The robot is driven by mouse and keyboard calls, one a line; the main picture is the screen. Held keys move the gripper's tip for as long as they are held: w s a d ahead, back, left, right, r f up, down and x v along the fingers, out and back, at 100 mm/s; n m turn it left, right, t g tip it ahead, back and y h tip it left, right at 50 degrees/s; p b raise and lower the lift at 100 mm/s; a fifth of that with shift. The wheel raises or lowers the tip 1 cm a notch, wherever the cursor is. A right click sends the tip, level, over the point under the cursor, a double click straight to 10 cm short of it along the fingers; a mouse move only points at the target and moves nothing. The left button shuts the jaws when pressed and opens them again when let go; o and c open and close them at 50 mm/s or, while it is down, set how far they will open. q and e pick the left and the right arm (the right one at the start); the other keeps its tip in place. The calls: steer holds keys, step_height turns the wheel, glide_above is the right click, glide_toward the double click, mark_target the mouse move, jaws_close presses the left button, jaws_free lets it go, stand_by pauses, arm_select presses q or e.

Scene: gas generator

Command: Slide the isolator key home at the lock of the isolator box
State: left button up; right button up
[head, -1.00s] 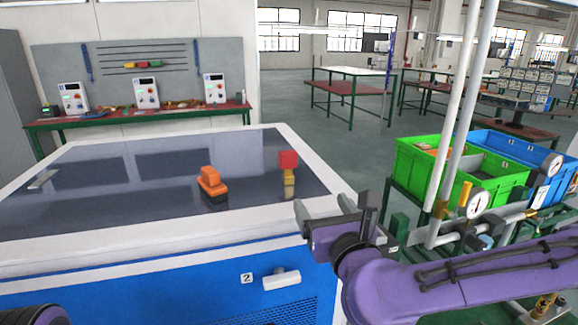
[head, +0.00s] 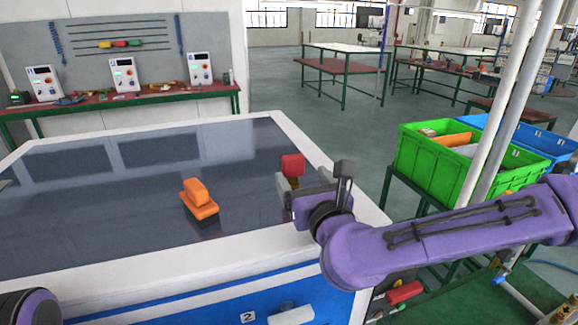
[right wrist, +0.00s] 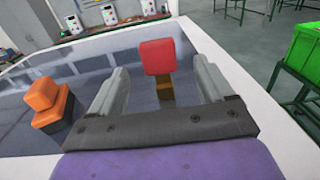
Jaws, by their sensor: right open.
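The piece I take for the isolator key has a red block head (head: 293,165) on a brass-coloured stem. It stands upright near the right edge of the dark-topped blue and white cabinet. My right gripper (head: 299,182) is open, with its fingers around the key but apart from it. In the right wrist view the red head (right wrist: 157,57) lies between the two grey fingers, with a gap on each side. The foot of the stem is partly hidden. I cannot make out the isolator box's lock clearly.
An orange block on a dark base (head: 199,200) stands on the cabinet top (head: 100,190), left of the key. A green crate (head: 428,165) and a blue crate (head: 535,140) stand at the right, behind pale upright pipes (head: 510,100). The cabinet top is otherwise largely clear.

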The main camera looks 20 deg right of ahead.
mark_target(295, 163)
steer(key=w+p, duration=0.1)
steer(key=w, duration=0.1)
steer(key=w+r+p, duration=0.1)
steer(key=w, duration=0.2)
steer(key=w+p, duration=0.2)
steer(key=w, duration=0.1)
steer(key=shift+r, duration=0.15)
steer(key=shift+w+a, duration=0.1)
steer(key=shift+w, duration=0.05)
steer(key=c, duration=1.1)
